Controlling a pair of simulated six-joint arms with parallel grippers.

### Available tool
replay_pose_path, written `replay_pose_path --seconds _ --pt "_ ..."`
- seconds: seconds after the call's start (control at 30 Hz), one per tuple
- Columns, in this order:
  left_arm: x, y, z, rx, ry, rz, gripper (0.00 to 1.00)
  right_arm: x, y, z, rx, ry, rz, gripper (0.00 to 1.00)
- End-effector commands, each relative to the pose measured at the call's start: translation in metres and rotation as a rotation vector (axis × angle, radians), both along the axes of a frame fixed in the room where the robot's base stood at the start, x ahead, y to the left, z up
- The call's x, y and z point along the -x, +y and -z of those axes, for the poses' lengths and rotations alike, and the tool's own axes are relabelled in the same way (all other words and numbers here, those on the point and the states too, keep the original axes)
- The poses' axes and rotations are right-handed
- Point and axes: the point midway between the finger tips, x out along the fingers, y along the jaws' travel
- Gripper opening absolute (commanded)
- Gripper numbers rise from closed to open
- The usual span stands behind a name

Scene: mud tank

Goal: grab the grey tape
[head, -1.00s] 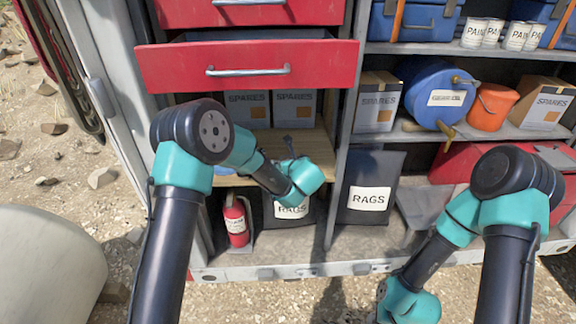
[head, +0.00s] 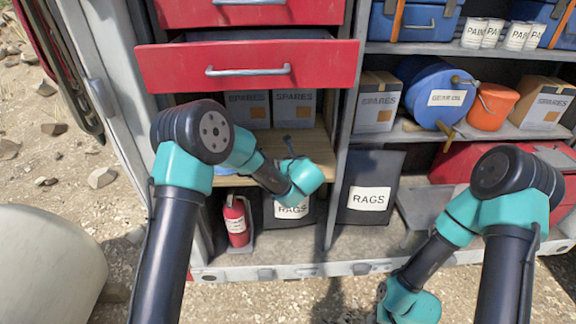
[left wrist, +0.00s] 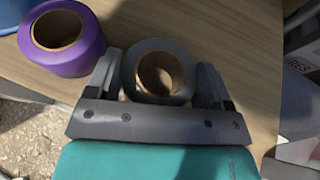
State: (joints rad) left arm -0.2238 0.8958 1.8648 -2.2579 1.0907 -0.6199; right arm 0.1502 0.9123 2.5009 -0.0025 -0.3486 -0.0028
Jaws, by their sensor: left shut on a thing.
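The grey tape (left wrist: 184,68) is a roll with a brown core, seen from above in the left wrist view. My left gripper (left wrist: 158,78) has one finger on each side of the roll and is shut on it. The roll is at the wooden shelf; I cannot tell whether it touches the board. In the head view my left wrist hides the tape. My right arm shows at the lower right of the head view, but its gripper is not visible.
A purple tape roll (left wrist: 83,58) lies just left of the grey one on the wooden shelf (head: 318,148). A blue thing (left wrist: 8,17) is at the far left. SPARES boxes (head: 294,106) stand behind, and an open red drawer (head: 180,68) hangs above.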

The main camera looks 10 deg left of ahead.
Motion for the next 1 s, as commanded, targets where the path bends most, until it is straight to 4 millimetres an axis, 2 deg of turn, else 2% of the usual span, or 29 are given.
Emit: replay_pose_path --seconds 0.43,0.73,1.0 --pt "0.0 0.0 -0.006 0.0 -0.001 0.0 0.49 0.0 0.0 0.0 0.0 0.0 0.0 0.37" --pt "0.001 0.0 -0.039 0.002 -0.002 0.0 0.49 0.0 0.0 0.0 0.0 0.0 0.0 0.37" --pt "0.054 -0.007 -0.041 -0.001 0.002 0.003 0.49 0.0 0.0 0.0 0.0 0.0 0.0 0.37"
